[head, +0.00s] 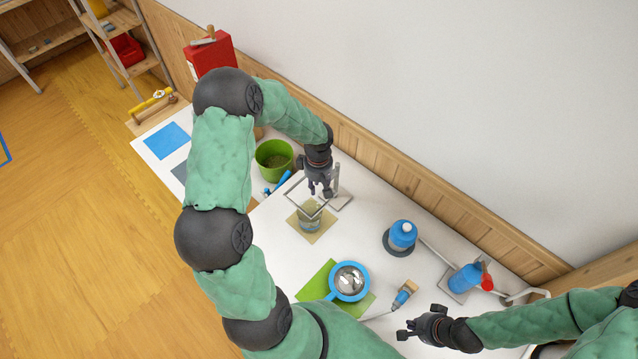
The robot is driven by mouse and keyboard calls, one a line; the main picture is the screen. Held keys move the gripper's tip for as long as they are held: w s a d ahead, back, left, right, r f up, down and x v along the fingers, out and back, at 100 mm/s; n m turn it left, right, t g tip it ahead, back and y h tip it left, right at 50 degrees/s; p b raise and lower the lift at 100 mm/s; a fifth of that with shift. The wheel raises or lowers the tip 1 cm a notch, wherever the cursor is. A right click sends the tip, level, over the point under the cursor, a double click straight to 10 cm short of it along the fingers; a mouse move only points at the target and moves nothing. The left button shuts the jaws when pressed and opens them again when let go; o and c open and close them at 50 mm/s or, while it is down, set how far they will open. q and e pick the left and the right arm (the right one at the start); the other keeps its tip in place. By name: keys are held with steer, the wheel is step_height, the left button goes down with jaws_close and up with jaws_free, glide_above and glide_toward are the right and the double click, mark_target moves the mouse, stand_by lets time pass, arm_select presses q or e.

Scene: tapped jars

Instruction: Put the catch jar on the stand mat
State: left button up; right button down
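My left gripper (320,190) points down above and slightly to the right of the jar. Its fingertips look apart, and I see nothing held between them. My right gripper (405,330) is open and empty over the table's front right. I cannot tell for certain which mat is the stand mat.
A metal bracket stand (341,198) stands close beside my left gripper. A blue-rimmed strainer (349,281) lies on a green mat (314,286).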

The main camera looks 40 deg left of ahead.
mark_target(318, 204)
arm_select(q)
step_height(318, 204, down, 11)
steer(key=shift+r+b, duration=0.2)
steer(key=shift+b, duration=0.1)
stand_by(0.4)
